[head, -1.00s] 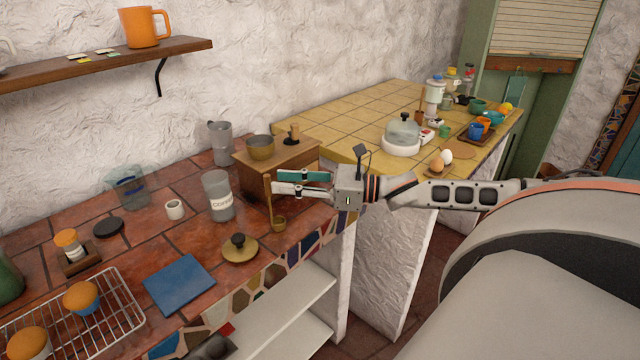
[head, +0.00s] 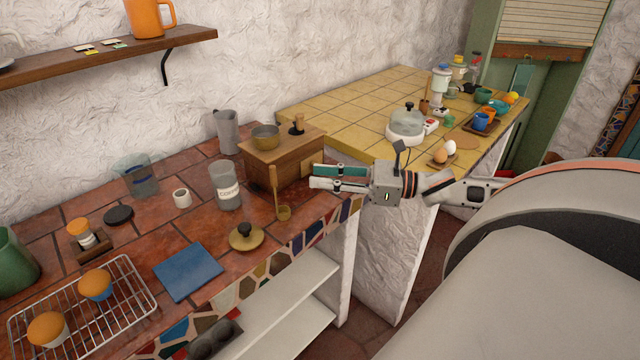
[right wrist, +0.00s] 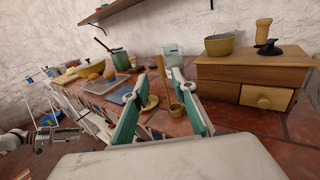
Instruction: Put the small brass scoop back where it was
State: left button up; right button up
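The small brass scoop (head: 274,182) stands near-upright on the red-tiled counter, handle up, bowl low, beside the front left of the wooden grinder box (head: 290,160). I cannot tell whether its handle touches the box. My right gripper (head: 312,176) is open and empty, to the right of the scoop and apart from it. In the right wrist view the scoop (right wrist: 166,82) shows between and beyond the two spread teal fingers (right wrist: 155,95). What looks like my left gripper (right wrist: 65,134) is small at the left of that view, its fingers unclear.
A lidded-looking brass disc with a dark knob (head: 246,237), a glass jar (head: 226,185) and a blue mat (head: 188,271) lie near the scoop. A cooling rack (head: 140,290) is at front left. The counter's mosaic edge (head: 300,242) runs just in front.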

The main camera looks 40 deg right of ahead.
jog(key=s+a+f+m+h, duration=0.1)
jog(key=s+f+m+h, duration=0.3)
jog(key=f+m, duration=0.75)
jog(key=s+a+f+m+h, duration=0.2)
jog(key=s+f+m+h, duration=0.2)
jog(key=f+m, duration=0.8)
jog(key=s+a+f+m+g, duration=0.1)
jog(key=s+a+f+m, duration=0.1)
jog(key=a+f+m, duration=0.2)
jog(key=s+a+f+m+g, duration=0.1)
jog(key=a+f+m, duration=0.3)
jog(key=a, duration=0.5)
jog(key=s+a+f+m+g+h, duration=0.1)
jog(key=s+a+f+m, duration=0.3)
jog(key=a+m, duration=0.2)
jog(key=shift+a+f+m, duration=0.15)
jog(key=shift+m, duration=0.8)
